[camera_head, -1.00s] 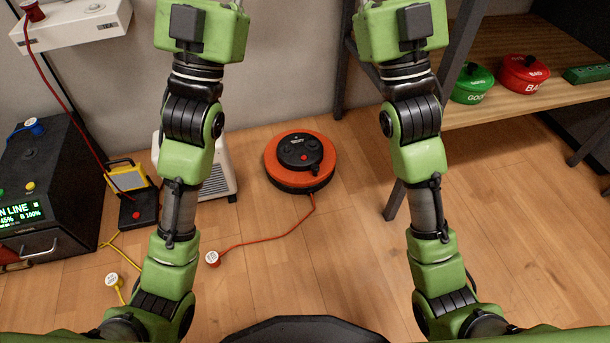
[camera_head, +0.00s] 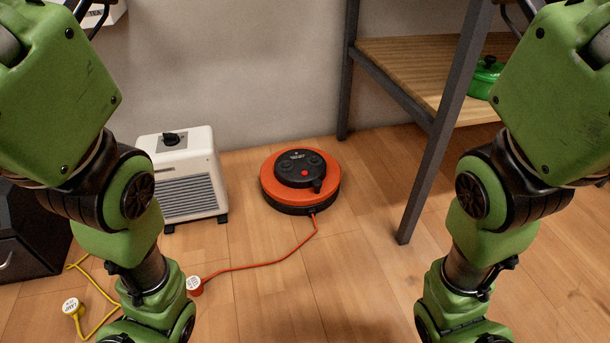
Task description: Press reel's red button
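The reel (camera_head: 274,186) is a round orange and black unit lying flat on the wooden floor near the wall, in the middle of the head view. Its small red button (camera_head: 305,173) sits on the black top, toward the front right, and nothing covers it. An orange cable (camera_head: 262,266) runs from the reel's front to a white-topped plug (camera_head: 194,285) on the floor. My two green arms stand at the left and right edges, both apart from the reel. Neither gripper shows in the view.
A white heater-like box (camera_head: 186,176) stands left of the reel. A metal-legged wooden shelf (camera_head: 409,58) with a green pot (camera_head: 485,79) stands at the right; its front leg (camera_head: 428,185) reaches the floor. A yellow cable and plug (camera_head: 72,307) lie at the lower left. Floor before the reel is mostly clear.

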